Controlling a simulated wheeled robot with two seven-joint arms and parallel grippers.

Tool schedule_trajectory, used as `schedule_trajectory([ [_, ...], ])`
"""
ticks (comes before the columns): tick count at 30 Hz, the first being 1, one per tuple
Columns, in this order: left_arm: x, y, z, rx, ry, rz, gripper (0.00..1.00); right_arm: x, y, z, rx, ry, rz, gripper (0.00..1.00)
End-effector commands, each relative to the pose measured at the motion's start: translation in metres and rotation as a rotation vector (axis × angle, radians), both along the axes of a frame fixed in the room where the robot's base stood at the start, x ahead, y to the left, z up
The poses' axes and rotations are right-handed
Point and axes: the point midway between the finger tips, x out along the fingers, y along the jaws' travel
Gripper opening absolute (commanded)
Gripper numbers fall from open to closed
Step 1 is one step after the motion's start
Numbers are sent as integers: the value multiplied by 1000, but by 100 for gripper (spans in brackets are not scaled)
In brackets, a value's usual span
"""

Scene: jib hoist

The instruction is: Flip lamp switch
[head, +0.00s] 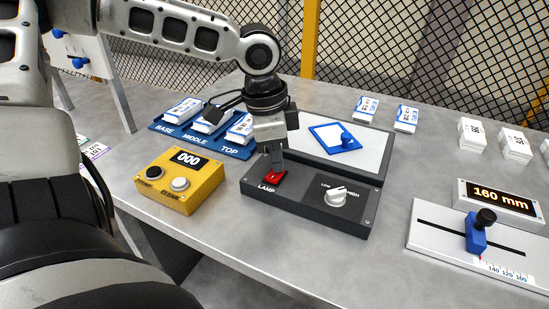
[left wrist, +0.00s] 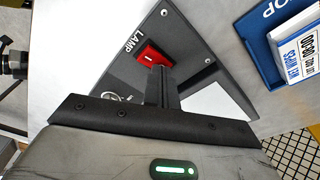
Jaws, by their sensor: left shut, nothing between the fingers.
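The lamp switch (head: 274,176) is a red rocker on a dark grey control box (head: 310,202), beside the white word LAMP. My left gripper (head: 277,160) points down at it with its fingers shut and empty. The fingertips are right at the switch's far edge; I cannot tell if they touch it. In the left wrist view the red switch (left wrist: 152,54) shows just beyond the shut fingertips (left wrist: 158,70). A white knob (head: 336,196) marked LOW and HIGH sits on the same box. My right gripper does not show.
A yellow box (head: 180,182) reading 000 stands left of the control box. Behind are a blue tray (head: 160,127) with white packs and a pale panel (head: 367,150) with a blue frame. A slider gauge (head: 425,236) and a 160 mm display (head: 499,197) stand at the right.

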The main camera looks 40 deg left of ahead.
Motion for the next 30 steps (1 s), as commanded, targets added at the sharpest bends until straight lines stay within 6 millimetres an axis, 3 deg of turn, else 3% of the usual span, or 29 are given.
schedule_trajectory([
  [1, 0, 0, 11, 1, 1, 0, 0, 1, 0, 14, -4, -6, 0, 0],
  [4, 0, 0, 20, 0, 0, 0, 0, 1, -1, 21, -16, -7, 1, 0],
  [11, 0, 0, 38, 0, -1, 0, 0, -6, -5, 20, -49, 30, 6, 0],
  [21, 0, 0, 65, 0, -1, 0, 0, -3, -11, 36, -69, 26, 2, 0],
  [30, 0, 0, 68, 0, -1, 0, 0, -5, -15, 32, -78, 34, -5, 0],
])
